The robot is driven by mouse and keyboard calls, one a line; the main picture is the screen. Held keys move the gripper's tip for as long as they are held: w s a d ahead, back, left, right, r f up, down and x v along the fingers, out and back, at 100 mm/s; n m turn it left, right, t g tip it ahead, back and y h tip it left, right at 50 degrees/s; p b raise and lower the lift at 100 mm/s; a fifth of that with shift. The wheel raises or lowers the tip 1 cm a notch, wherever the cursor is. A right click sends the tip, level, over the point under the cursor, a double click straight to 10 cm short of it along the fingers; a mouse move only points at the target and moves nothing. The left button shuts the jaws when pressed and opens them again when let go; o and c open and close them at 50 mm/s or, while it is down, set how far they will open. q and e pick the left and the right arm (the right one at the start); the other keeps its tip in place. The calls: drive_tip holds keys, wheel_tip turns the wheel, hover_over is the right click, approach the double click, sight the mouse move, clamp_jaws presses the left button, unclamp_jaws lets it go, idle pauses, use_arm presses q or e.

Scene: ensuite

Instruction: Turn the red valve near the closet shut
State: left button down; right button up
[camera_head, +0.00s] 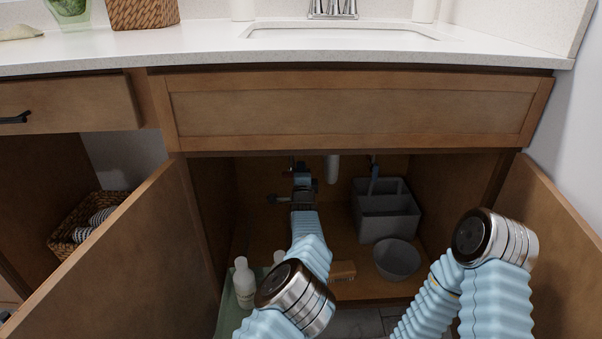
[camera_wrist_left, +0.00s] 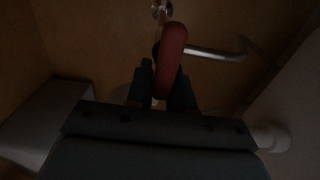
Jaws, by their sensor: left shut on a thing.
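The red valve handle (camera_wrist_left: 173,50) shows in the left wrist view as a long rounded lever beside a metal pipe (camera_wrist_left: 215,53). My left gripper (camera_wrist_left: 163,88) has a dark finger on each side of the handle's near end and is shut on it. In the head view my left gripper (camera_head: 300,172) reaches into the open cabinet under the sink, close to the back wall; it hides the red handle there. My right arm (camera_head: 490,240) is at the lower right, outside the cabinet; its gripper does not show.
A white bottle (camera_head: 243,283) stands at the left. A white drain pipe (camera_head: 332,168) hangs behind. Open doors (camera_head: 120,265) flank the opening.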

idle(0.4)
use_arm(q)
drive_tip(key=c, duration=1.1)
unclamp_jaws()
drive_tip(key=s+p, duration=0.1)
drive_tip(key=s, duration=1.2)
drive_tip(key=shift+s, duration=0.4)
drive_tip(key=shift+s+f, duration=0.1)
